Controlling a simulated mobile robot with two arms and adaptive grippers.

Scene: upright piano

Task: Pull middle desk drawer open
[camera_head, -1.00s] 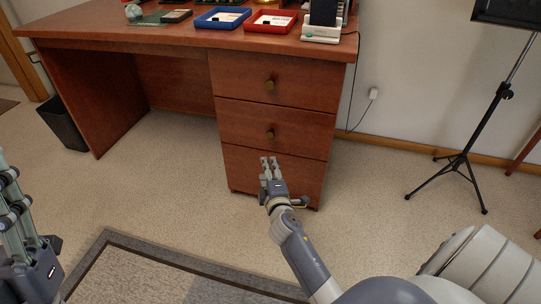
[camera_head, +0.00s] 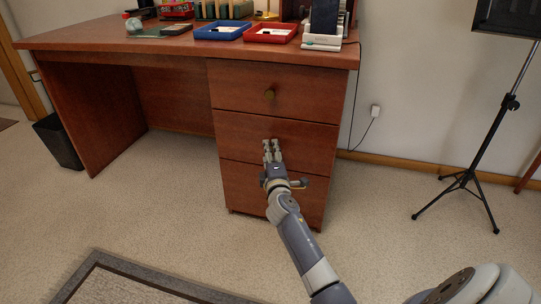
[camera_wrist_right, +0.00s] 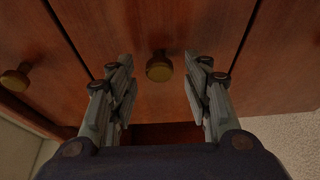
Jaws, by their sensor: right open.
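The middle drawer (camera_head: 313,138) is the reddish-brown wooden front between the top drawer and the bottom drawer of the desk. It looks closed. My right gripper (camera_head: 272,147) is in front of it, and hides the knob in the head view. In the right wrist view, a round brass knob (camera_wrist_right: 159,67) stands on the drawer front between the two open fingers of my right gripper (camera_wrist_right: 160,70), with a gap on both sides. The fingers do not grip it. My left gripper is not in view.
The top drawer (camera_head: 300,92) with its brass knob is above, and the bottom drawer (camera_head: 312,200) is below. Blue and red trays (camera_head: 271,32) stand on the desk top. A black tripod stand (camera_head: 470,175) is at right.

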